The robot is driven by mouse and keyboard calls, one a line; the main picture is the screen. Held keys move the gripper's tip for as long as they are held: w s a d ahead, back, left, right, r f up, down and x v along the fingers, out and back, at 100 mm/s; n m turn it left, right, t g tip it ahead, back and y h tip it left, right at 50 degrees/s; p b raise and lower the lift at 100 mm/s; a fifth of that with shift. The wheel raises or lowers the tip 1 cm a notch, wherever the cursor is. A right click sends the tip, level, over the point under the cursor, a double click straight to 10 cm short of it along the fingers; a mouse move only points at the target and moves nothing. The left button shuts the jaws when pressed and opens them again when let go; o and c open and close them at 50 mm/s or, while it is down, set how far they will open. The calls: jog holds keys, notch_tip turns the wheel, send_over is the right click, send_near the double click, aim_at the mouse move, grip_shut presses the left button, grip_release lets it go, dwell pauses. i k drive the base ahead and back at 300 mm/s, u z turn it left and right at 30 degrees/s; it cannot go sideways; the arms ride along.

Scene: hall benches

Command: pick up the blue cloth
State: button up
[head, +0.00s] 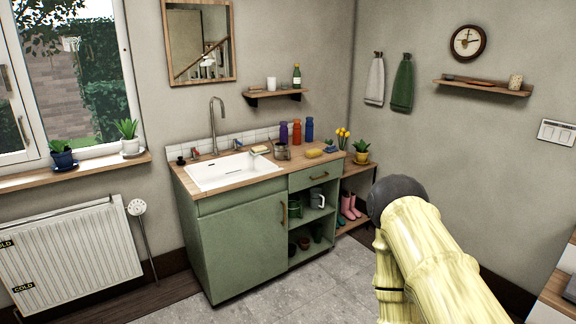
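A small, flat, dark blue patch (331,150) lies on the wooden counter at its right end, beside a yellow sponge-like thing. It looks like the blue cloth, but it is too small to make out folds. My arm shows at the lower right, in front of the right wall, well short of the counter in the picture. Its fingers do not show, so I cannot see whether my gripper is open or holds anything.
The green cabinet (238,240) bears a white sink (232,172) with a tall tap (216,120). Purple, red and blue bottles (309,130) stand along the counter's back. A potted plant (361,152) is just right. Grey floor (310,290) in front is clear.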

aim_at(329, 149)
jog(key=z, duration=0.2)
jog(key=i, duration=2.55)
jog(key=u, duration=0.4)
jog(key=i, duration=0.85)
jog(key=z, duration=0.4)
